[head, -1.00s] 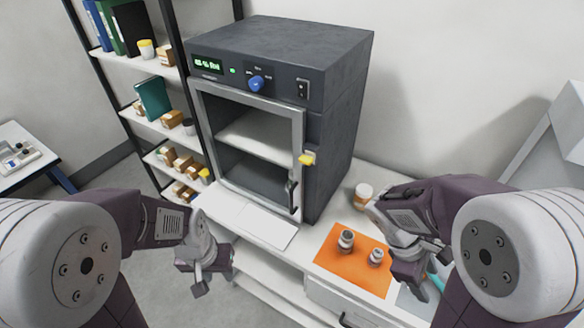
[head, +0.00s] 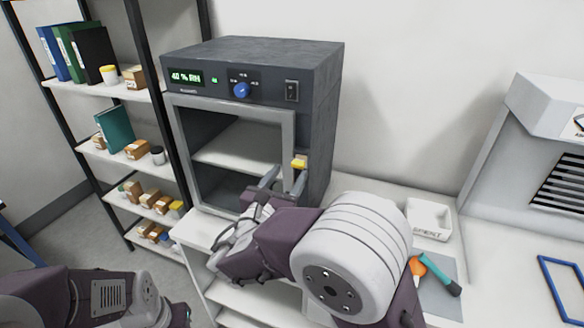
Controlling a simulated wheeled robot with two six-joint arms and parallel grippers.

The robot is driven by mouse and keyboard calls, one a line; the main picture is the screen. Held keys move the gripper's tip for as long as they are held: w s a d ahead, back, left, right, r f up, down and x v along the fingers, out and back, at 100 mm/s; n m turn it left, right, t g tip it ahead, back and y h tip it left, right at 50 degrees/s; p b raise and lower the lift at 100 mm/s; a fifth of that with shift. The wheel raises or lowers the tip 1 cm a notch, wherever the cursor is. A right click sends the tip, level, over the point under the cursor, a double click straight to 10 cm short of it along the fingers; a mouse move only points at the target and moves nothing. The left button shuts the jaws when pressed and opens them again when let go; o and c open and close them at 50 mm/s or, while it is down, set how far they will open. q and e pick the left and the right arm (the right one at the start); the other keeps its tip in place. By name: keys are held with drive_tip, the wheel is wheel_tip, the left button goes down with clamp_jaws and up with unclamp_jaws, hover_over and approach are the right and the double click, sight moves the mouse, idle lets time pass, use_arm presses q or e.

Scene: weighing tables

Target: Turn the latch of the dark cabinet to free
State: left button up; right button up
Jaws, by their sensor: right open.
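The dark cabinet (head: 318,110) stands at the back of the bench with its framed glass door closed. A yellow piece (head: 299,161) sits at the right edge of the door. The dark handle low on the door's right side is hidden behind my right gripper. My right gripper (head: 283,178) is open in front of that lower right door edge, with its fingers pointing up and the yellow piece just above the right finger. I cannot tell whether it touches anything. My left forearm shows at the bottom left; its gripper is out of frame.
A shelf rack (head: 118,92) with binders and small boxes stands left of the cabinet. A white tray (head: 429,219) is to the right, with an orange-and-teal tool (head: 438,274) on a grey mat. A blue frame (head: 562,288) lies at far right.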

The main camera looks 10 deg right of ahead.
sight(298, 167)
drive_tip(key=x, duration=0.3)
drive_tip(key=shift+w+d, duration=0.15)
drive_tip(key=shift+d, duration=0.35)
drive_tip(key=shift+a, duration=0.25)
drive_tip(key=shift+d, duration=0.1)
clamp_jaws()
drive_tip(key=shift+f+m+b, duration=0.25)
drive_tip(key=shift+m+b, duration=0.15)
drive_tip(key=shift+b, duration=0.15)
use_arm(q)
wheel_tip(298, 167, down, 25)
drive_tip(key=b, duration=2.3)
drive_tip(key=shift+d+r+b, duration=0.2)
drive_tip(key=shift+b, duration=0.2)
use_arm(e)
drive_tip(key=shift+d+m, duration=0.15)
drive_tip(key=shift+m, duration=8.45)
unclamp_jaws()
